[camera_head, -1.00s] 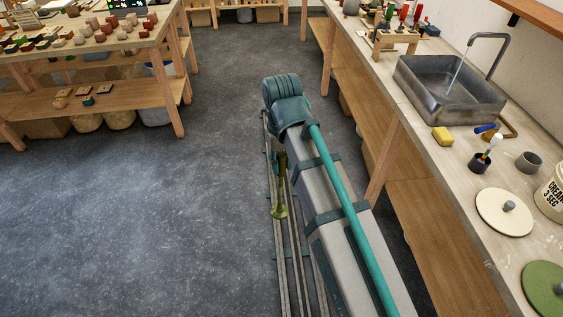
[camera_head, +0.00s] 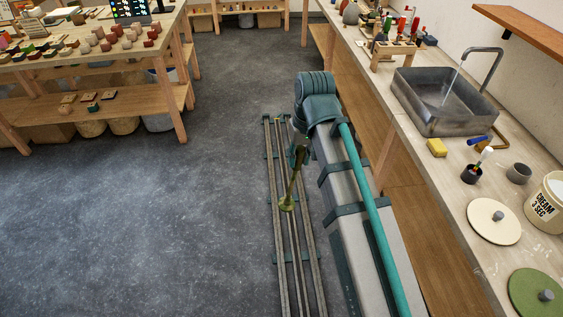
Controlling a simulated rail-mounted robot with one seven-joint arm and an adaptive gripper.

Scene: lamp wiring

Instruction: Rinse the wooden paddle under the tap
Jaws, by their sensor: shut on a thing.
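A long olive-coloured tool, seemingly the wooden paddle (camera_head: 288,199), hangs head down beside my arm, over the floor rails. My gripper (camera_head: 298,152) is small and dark at its upper end, partly hidden by my arm, and appears shut on it. The tap (camera_head: 496,62) is a bent grey pipe at the right, behind the grey sink (camera_head: 416,108). A thin stream of water falls from it into the sink. The paddle is well to the left of the sink, clear of the bench.
On the right bench (camera_head: 465,248) are a yellow sponge (camera_head: 437,148), a dark tool cup (camera_head: 471,174), a grey cup (camera_head: 518,173), a cream bucket (camera_head: 548,205) and two lids. A wooden stand (camera_head: 400,52) is beyond the sink. Open floor (camera_head: 130,220) lies left.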

